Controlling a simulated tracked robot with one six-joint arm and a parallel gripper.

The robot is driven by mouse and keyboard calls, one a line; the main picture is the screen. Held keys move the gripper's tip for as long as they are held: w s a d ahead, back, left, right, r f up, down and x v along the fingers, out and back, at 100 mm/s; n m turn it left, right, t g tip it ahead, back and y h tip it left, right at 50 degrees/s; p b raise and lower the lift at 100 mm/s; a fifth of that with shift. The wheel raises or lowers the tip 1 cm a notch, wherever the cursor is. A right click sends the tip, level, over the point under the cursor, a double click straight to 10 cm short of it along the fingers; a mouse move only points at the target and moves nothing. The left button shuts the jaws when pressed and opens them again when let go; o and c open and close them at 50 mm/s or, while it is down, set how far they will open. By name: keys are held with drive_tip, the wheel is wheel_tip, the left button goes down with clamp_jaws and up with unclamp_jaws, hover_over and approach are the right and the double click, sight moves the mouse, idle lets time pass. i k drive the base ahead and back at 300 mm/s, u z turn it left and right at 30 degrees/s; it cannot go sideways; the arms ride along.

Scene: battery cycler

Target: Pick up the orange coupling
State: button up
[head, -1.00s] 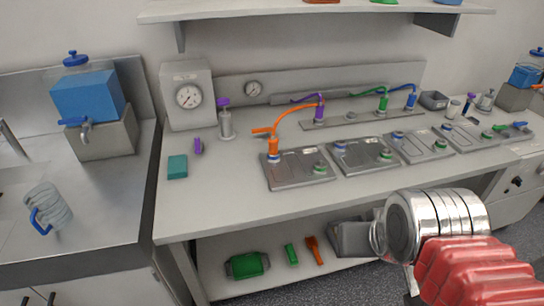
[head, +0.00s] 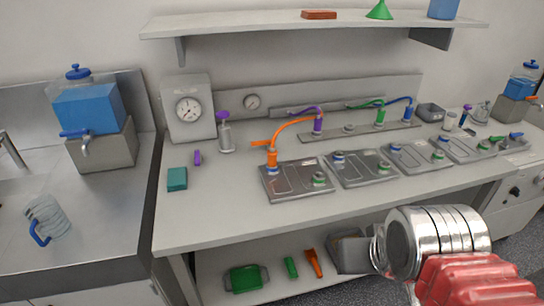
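The orange coupling (head: 272,158) stands upright at the back left corner of the leftmost metal plate (head: 297,194) on the bench. A blue ring shows at its foot. My arm's silver and red links fill the lower right, well apart from the coupling. My gripper's fingers do not show.
More plates (head: 362,169) with blue and green fittings run to the right. A teal block (head: 177,179), a small purple piece (head: 197,157) and a purple-topped cylinder (head: 225,136) stand left of the coupling. The bench front (head: 225,225) is clear. A shelf (head: 260,25) hangs above.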

sight(272, 153)
drive_tip(key=u, duration=0.2)
drive_tip(key=i, duration=1.1)
drive_tip(key=u, duration=0.3)
